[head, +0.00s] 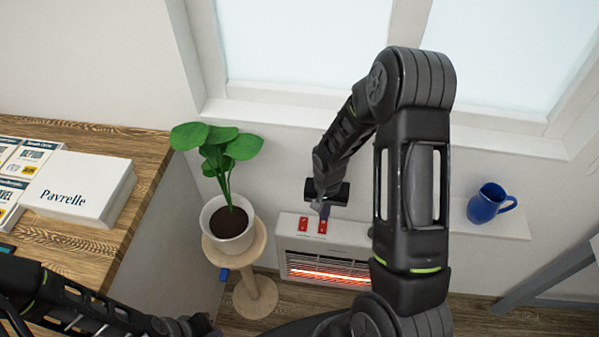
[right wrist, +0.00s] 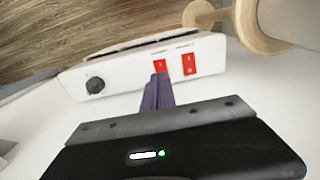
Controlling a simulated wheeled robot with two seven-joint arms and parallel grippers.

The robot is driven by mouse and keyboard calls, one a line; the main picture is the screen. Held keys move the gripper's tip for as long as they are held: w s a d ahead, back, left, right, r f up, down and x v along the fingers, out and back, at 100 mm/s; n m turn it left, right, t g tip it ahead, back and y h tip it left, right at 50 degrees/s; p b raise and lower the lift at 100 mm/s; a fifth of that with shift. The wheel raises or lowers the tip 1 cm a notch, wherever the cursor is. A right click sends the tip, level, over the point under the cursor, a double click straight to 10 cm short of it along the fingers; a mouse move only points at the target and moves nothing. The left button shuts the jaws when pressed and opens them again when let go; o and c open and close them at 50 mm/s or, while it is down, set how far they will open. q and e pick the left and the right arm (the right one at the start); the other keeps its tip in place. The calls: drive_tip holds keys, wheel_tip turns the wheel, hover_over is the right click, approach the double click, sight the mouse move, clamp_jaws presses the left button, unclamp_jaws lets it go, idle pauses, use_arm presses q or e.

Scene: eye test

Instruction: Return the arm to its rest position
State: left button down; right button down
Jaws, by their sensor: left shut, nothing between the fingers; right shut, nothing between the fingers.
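The white heater (head: 350,235) stands on the floor against the wall below the window, its bars glowing orange. Two red switches (head: 303,224) sit on its top panel. In the right wrist view the heater top (right wrist: 125,82) shows the red switches (right wrist: 189,63) and a black knob (right wrist: 95,86). My right gripper (head: 324,211) is shut and empty, with its fingertips (right wrist: 158,78) right by one switch; I cannot tell whether they touch it. My left gripper (head: 203,324) is low at the bottom edge of the head view, shut and partly cut off.
A potted plant (head: 229,224) stands on a round wooden stand (head: 257,298) left of the heater. A wooden table (head: 112,232) at left holds a white box (head: 80,187) and several cards. A blue mug (head: 486,204) sits on a white ledge (head: 520,230) at right.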

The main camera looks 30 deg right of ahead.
drive_tip(key=a+f+n+t+y, duration=0.2)
drive_tip(key=a+f+n, duration=0.2)
drive_tip(key=a, duration=0.8)
drive_tip(key=s+a+f+n+g+y, duration=0.1)
drive_tip(key=s+a+f+y, duration=0.1)
drive_tip(key=s+a, duration=1.1)
drive_tip(key=shift+s+f+n, duration=0.25)
drive_tip(key=shift+s+n, duration=0.05)
drive_tip(key=shift+s, duration=0.5)
drive_tip(key=shift+d, duration=0.2)
